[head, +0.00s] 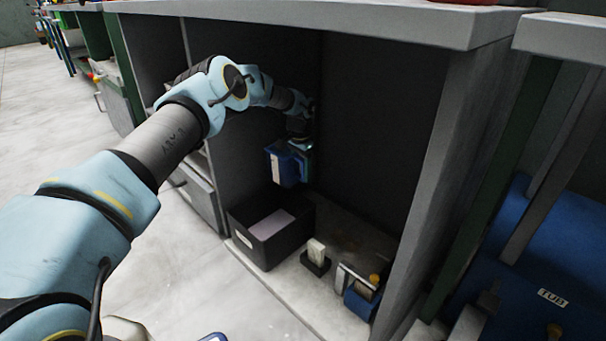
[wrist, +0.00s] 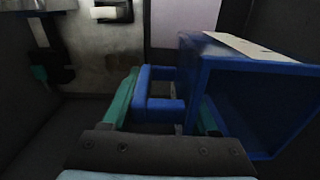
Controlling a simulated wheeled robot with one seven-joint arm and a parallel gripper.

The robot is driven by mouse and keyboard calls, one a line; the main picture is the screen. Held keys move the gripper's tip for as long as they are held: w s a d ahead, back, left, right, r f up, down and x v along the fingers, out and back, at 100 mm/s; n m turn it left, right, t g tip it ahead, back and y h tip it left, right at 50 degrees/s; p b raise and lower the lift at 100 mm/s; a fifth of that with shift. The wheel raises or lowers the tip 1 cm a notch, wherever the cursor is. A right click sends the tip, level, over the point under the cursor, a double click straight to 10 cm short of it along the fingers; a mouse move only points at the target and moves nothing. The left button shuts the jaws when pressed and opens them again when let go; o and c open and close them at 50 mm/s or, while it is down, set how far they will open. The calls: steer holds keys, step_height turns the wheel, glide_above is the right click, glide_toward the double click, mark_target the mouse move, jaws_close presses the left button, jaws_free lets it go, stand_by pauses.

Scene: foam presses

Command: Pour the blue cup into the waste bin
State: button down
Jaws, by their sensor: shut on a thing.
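The blue cup (head: 287,167) is a square-sided cup with a pale strip on one side, held in the air inside the cabinet. In the wrist view the cup (wrist: 262,105) is at the right, and its handle (wrist: 160,74) lies between my teal fingers. My gripper (head: 304,147), also in the wrist view (wrist: 165,108), is shut on that handle. A dark, apparently open side of the cup faces the wrist camera; its contents cannot be made out. A black open bin (head: 290,244) with a pale inside, likely the waste bin, stands below the cup, apart from it.
The cabinet has a grey side panel (head: 435,170) at the right and a worktop (head: 330,22) above my arm. Right of the bin stand a small black holder with a white block (head: 316,252) and a small blue and metal device (head: 360,290). Open floor lies at the left.

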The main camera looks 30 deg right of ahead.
mark_target(301, 158)
steer(key=shift+r, duration=0.1)
steer(key=shift+r, duration=0.1)
stand_by(0.3)
steer(key=shift+r+p, duration=0.85)
steer(key=shift+r, duration=0.55)
